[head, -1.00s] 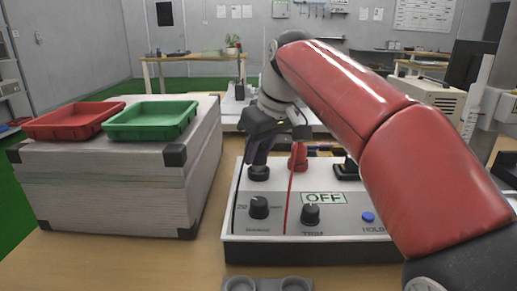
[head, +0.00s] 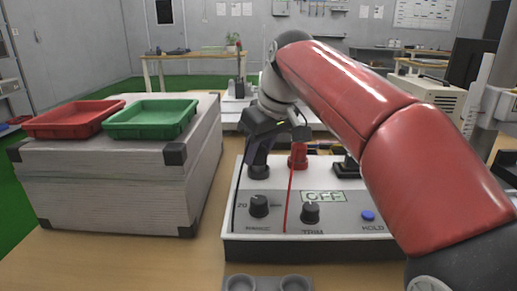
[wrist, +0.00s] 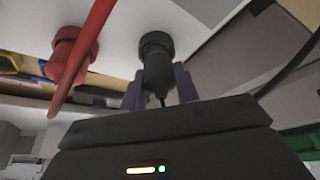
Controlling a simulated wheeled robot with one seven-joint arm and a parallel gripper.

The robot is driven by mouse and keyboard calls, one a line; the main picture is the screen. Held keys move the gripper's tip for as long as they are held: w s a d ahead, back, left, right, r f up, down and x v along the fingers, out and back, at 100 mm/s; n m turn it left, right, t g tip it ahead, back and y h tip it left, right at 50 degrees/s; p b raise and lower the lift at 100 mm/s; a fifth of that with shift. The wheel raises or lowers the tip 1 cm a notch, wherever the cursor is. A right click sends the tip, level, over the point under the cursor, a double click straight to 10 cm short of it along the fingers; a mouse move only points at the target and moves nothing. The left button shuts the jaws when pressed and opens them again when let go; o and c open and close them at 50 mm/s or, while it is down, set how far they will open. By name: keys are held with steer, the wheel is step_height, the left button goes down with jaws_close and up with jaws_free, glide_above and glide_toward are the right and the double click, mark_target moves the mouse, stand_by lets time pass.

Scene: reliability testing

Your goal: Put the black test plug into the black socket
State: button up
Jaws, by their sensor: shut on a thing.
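The black test plug (wrist: 159,74) is upright between the two fingers of my gripper (wrist: 160,90), its thin cable leaving at the gripper side. My gripper (head: 257,152) is shut on it, directly above the black socket (head: 259,172) at the panel's back left. In the wrist view the plug's far end meets the wide black ring of the socket (wrist: 157,42), in line with it. How deep the plug sits is hidden. In the head view the fingers hide most of the plug.
A red plug (head: 298,153) with a red cable stands right of the black socket; it also shows in the wrist view (wrist: 72,55). The panel (head: 340,210) carries knobs, a blue button and an OFF display. Red and green trays (head: 150,120) lie on a case at left.

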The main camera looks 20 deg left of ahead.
mark_target(261, 145)
steer(key=shift+f+b, duration=0.3)
steer(key=shift+f, duration=0.15)
steer(key=o, duration=0.7)
steer(key=shift+p+v, duration=2.2)
steer(key=shift+v, duration=0.75)
steer(key=v, duration=0.5)
steer(key=shift+r, duration=0.1)
